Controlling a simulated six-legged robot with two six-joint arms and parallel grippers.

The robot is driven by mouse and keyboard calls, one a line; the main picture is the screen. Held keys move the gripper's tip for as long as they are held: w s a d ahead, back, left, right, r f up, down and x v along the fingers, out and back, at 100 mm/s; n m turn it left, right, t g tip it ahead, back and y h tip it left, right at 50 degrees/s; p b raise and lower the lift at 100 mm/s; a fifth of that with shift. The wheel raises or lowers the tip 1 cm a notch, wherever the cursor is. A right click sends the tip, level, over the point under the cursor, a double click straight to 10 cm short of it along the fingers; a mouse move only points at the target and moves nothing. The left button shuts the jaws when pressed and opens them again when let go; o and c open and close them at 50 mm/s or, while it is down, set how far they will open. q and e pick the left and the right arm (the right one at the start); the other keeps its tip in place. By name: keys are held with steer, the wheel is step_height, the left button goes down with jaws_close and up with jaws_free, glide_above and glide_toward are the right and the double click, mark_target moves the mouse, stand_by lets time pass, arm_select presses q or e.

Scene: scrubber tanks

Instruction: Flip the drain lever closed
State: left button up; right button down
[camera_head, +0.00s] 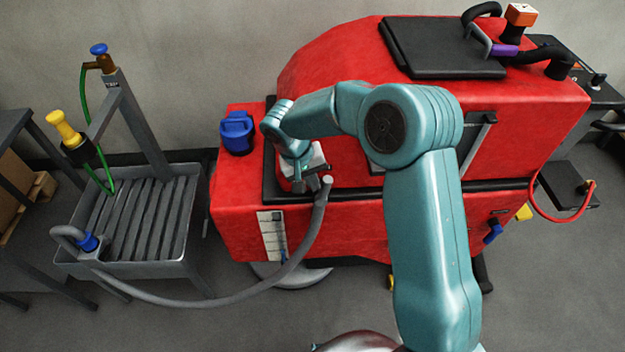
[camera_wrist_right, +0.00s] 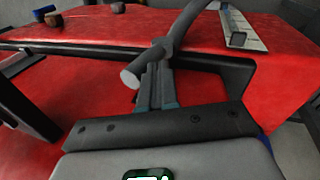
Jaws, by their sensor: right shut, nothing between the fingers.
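A blue lever (camera_head: 493,234) is on the lower right part of the red scrubber's front (camera_head: 350,222), beside a small yellow part. I cannot tell for sure that it is the drain lever. My right gripper (camera_head: 318,184) is far to its left, by the open end of a grey hose (camera_head: 310,225). In the right wrist view the right gripper's fingers (camera_wrist_right: 157,88) are shut with nothing between them. The grey hose (camera_wrist_right: 183,30) crosses just beyond the fingertips, its end to their left; I cannot tell whether they touch. My left gripper is out of view.
The hose runs left to a grey slatted sink (camera_head: 140,225) with a blue fitting (camera_head: 88,242). A blue cap (camera_head: 237,132) sits on the scrubber's left end. A red cable (camera_head: 545,212) hangs at right. My right arm covers the scrubber's middle.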

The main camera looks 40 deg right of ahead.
mark_target(331, 178)
steer(key=shift+s+d+r+t+y+b, duration=0.1)
steer(key=shift+s+d+t+y+b, duration=0.1)
steer(key=shift+d+t+y+b, duration=0.15)
steer(key=shift+s+d+t+y+b, duration=0.35)
steer(key=shift+s+d+y+b, duration=0.1)
steer(key=shift+d+y+b, duration=0.4)
steer(key=shift+s+d+f+b, duration=0.2)
steer(key=shift+s+d+b, duration=0.25)
steer(key=shift+d+b, duration=0.2)
steer(key=shift+s+d+f+b, duration=0.3)
steer(key=shift+s+d+b, duration=0.35)
steer(key=shift+d, duration=0.4)
step_height(331, 178, up, 16)
steer(key=a, duration=0.1)
steer(key=shift+s+p, duration=0.35)
steer(key=shift+a+r, duration=0.1)
